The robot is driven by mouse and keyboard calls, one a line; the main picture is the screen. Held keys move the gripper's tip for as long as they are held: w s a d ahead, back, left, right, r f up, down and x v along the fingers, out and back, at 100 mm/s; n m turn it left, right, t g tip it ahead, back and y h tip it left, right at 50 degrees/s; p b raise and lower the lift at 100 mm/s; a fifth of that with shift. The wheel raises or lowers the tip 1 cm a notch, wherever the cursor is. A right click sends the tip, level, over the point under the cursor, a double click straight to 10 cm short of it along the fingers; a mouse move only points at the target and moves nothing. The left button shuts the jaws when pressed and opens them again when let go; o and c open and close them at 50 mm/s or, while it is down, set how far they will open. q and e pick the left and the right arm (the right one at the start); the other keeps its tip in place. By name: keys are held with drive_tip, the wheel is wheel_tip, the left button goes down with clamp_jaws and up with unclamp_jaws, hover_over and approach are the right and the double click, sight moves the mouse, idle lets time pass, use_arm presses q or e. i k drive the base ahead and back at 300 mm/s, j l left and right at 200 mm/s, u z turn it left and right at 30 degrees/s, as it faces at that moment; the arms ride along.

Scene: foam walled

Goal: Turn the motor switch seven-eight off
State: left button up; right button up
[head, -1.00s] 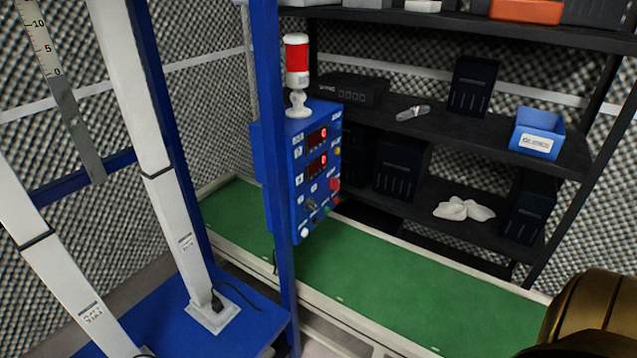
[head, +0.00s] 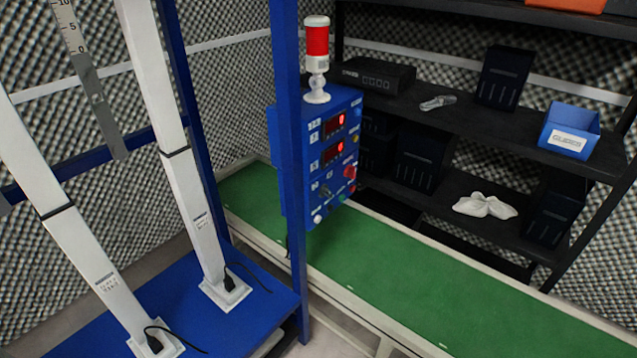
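A blue control box (head: 318,165) is mounted on a blue upright post in the middle of the head view. Its front face carries two red-lit displays (head: 334,124), a red button (head: 350,172), a small dark switch (head: 326,192) and several small knobs or buttons. The labels are too small to read, so I cannot tell which control is motor switch seven-eight or how it is set. A red and white signal lamp (head: 317,42) stands on top of the box. Neither of my grippers is in view.
A green conveyor belt (head: 420,270) runs below and behind the box. A blue platform (head: 215,320) with white columns is at left. Dark shelves (head: 470,130) at right hold black bins, a blue bin (head: 569,132) and white gloves (head: 485,206).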

sight(349, 171)
drive_tip(key=l+z, duration=0.1)
drive_tip(key=l, duration=0.3)
drive_tip(key=i+l+z, duration=0.1)
drive_tip(key=l, duration=0.3)
drive_tip(key=i+l+z, duration=0.1)
drive_tip(key=l, duration=0.3)
drive_tip(key=i+l+z, duration=0.1)
drive_tip(key=l, duration=0.25)
drive_tip(key=i+l+z, duration=0.1)
drive_tip(key=l, duration=0.3)
drive_tip(key=i+l+z, duration=0.1)
drive_tip(key=l, duration=0.25)
drive_tip(key=i, duration=0.05)
